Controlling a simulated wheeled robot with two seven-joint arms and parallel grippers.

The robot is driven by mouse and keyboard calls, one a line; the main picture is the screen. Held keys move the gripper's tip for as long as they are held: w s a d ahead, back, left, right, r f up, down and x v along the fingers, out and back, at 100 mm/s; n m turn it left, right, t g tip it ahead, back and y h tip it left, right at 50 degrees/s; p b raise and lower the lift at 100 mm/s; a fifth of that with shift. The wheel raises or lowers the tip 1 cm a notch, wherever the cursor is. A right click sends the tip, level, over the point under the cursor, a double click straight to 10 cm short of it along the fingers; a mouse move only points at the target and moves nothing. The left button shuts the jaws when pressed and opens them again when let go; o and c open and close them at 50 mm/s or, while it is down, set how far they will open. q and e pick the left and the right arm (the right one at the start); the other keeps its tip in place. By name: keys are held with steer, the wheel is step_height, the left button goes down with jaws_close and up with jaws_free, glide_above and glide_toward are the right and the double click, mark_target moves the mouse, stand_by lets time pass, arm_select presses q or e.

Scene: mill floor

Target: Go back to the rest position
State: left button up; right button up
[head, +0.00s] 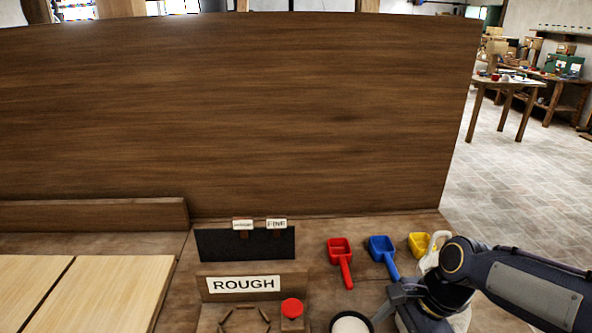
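My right arm comes in from the right edge, low over the wooden bench (340,225). My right gripper (398,298) is at its end, near the front right of the bench, below the blue scoop (381,247). Its fingers are partly hidden and small, so I cannot tell whether they are open or shut. A pale white object (436,246), perhaps a jug or sack, is partly hidden behind this arm. My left gripper is not in view.
A red scoop (339,247) and a yellow scoop (418,241) lie by the blue one. A ROUGH sign (244,285), red knob (292,308), dark panel (245,244), and round dish (351,325) stand nearby. A tall wooden board (240,110) closes off the back.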

steer(key=s+d+r+n+t+p, duration=0.1)
steer(key=s+r+n+t, duration=0.1)
steer(key=s+n, duration=0.4)
steer(key=s+d+r+n+t+p, duration=0.1)
steer(key=s+r+n+t, duration=0.1)
steer(key=s+n, duration=0.4)
steer(key=shift+s+r+n+t+h+p, duration=0.15)
steer(key=shift+r+n+t+h+p, duration=0.2)
steer(key=shift+n, duration=0.25)
